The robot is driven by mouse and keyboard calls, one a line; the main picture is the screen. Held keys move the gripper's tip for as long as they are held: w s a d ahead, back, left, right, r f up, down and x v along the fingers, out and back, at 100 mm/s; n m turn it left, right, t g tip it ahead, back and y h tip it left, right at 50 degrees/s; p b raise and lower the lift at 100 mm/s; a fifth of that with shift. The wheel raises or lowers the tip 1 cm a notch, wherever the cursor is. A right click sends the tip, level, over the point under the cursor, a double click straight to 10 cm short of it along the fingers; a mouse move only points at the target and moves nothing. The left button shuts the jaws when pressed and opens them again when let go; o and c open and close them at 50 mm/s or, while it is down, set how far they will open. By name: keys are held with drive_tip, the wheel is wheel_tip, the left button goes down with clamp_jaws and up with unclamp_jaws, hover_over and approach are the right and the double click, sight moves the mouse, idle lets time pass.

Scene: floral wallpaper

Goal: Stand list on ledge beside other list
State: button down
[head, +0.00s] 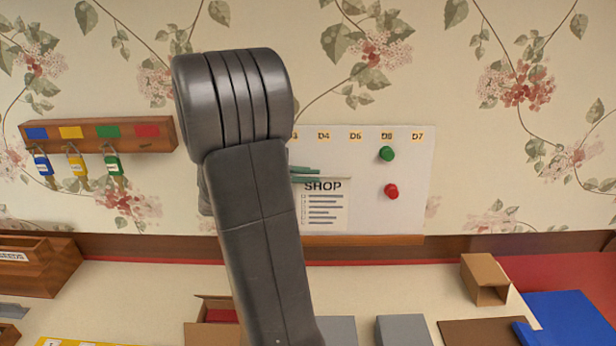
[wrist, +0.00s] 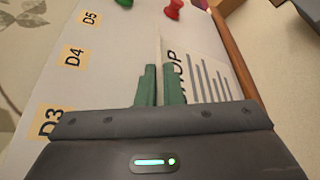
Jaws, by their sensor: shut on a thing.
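The white list headed SHOP (head: 324,209) is upright in front of the whiteboard (head: 405,160), its lower edge close to the wooden ledge (head: 365,240). I cannot tell whether it touches the ledge. My gripper's green fingertips (head: 306,174) are at the top of this list. In the wrist view my gripper (wrist: 159,85) is shut on the list (wrist: 205,80), with a thin pale edge between the fingers. The ledge (wrist: 237,55) runs along the right there. No second list shows; my arm hides the board's left part.
A key rack (head: 100,136) hangs at left. Below are an open cardboard box (head: 485,279), grey blocks (head: 403,330) and a blue mat (head: 570,320). The ledge right of the list is clear.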

drive_tip(key=shift+s+f+m+b, duration=0.4)
drive_tip(key=shift+s+f+b, duration=0.75)
drive_tip(key=shift+b, duration=1.05)
drive_tip(key=shift+t, duration=0.4)
drive_tip(key=c, duration=1.5)
unclamp_jaws()
drive_tip(key=shift+s+a, duration=0.1)
drive_tip(key=shift+a, duration=0.05)
drive_tip(key=b+v, duration=0.1)
drive_tip(key=v, duration=1.2)
drive_tip(key=shift+a+b, duration=0.3)
drive_tip(key=shift+a, duration=0.05)
